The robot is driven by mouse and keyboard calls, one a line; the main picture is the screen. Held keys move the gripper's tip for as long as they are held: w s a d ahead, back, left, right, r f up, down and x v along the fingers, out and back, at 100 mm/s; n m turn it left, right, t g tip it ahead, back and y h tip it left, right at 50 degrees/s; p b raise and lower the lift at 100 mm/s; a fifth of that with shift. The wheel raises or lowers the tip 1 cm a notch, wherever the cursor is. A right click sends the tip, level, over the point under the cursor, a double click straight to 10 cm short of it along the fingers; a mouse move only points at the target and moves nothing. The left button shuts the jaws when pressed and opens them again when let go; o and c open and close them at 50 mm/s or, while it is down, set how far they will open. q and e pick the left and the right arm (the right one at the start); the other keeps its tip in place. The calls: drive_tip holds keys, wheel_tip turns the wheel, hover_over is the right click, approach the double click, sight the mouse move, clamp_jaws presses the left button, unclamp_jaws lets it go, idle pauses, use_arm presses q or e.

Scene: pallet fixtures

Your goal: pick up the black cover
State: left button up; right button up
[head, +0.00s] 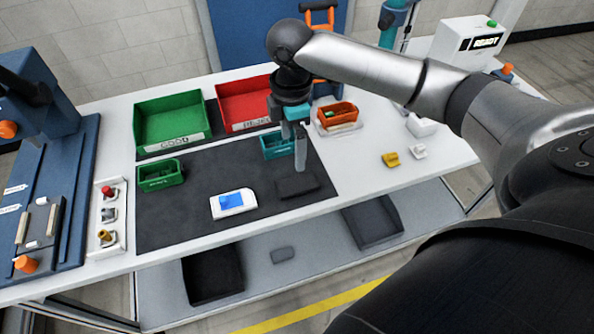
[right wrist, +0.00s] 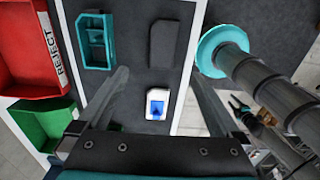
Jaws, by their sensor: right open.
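The black cover (head: 298,186) lies flat on the dark mat (head: 205,215), to the right of a white device with a blue screen (head: 234,203). In the right wrist view the cover (right wrist: 163,42) shows as a dark rounded shape above the white device (right wrist: 158,104). My right gripper (head: 298,158) points down over the mat, just behind and above the cover in the head view. Its fingers are apart with nothing between them, and the same gripper shows in the wrist view (right wrist: 160,76). My left gripper is not in view.
A teal bin (head: 278,146) stands close by the right gripper. A small green bin (head: 160,175), a large green bin (head: 172,122), a red bin (head: 245,100) and an orange bin (head: 337,116) stand around. Yellow (head: 391,159) and white parts lie at right.

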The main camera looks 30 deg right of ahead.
hover_over(293, 184)
drive_tip(key=f, duration=0.6)
drive_tip(key=shift+w+d+f+b, duration=0.15)
drive_tip(key=shift+w+f+b, duration=0.05)
drive_tip(key=shift+f+b, duration=0.2)
drive_tip(key=shift+s+a+f+b, duration=0.1)
drive_tip(key=shift+s+f+b, duration=0.05)
drive_tip(key=shift+f, duration=1.2)
drive_tip(key=shift+s+a+f+b, duration=0.1)
drive_tip(key=shift+f+b, duration=0.05)
drive_tip(key=shift+f, duration=1.2)
drive_tip(key=shift+c, duration=0.2)
drive_tip(key=c, duration=1.4)
